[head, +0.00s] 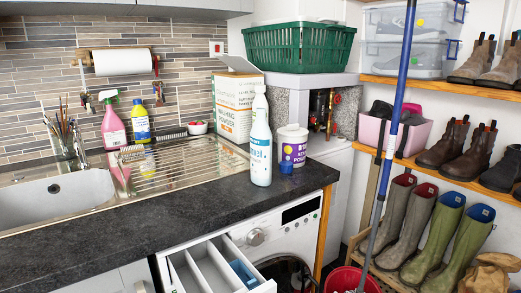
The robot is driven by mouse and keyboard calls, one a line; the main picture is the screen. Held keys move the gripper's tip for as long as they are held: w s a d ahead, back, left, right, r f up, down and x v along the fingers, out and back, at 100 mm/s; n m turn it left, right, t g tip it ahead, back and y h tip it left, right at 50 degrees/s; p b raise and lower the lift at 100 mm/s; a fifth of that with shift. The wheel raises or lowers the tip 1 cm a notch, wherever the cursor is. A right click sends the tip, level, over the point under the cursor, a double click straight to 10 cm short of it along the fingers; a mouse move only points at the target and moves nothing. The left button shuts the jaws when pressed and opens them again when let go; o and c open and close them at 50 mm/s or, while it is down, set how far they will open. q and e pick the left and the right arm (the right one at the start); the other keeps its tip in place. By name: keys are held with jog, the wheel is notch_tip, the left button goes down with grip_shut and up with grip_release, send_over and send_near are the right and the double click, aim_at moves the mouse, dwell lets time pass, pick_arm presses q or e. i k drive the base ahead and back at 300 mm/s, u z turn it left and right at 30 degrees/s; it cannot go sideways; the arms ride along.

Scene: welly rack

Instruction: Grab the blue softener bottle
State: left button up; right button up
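A tall white bottle with a pale-blue body and blue label print (260,148) stands upright on the dark worktop, near its front edge above the washing machine. I cannot tell from the labels which one is the softener. Neither gripper shows in the head view.
A washing powder box (234,105) and a white-and-purple tub (292,145) with a blue cap stand close to the tall bottle. The washing machine's drawer (215,266) is open below. A blue pole (400,85) rises from a red bucket (340,279).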

aim_at(260, 135)
jog(key=z, duration=2.2)
jog(key=i, duration=1.15)
jog(key=u, duration=3.35)
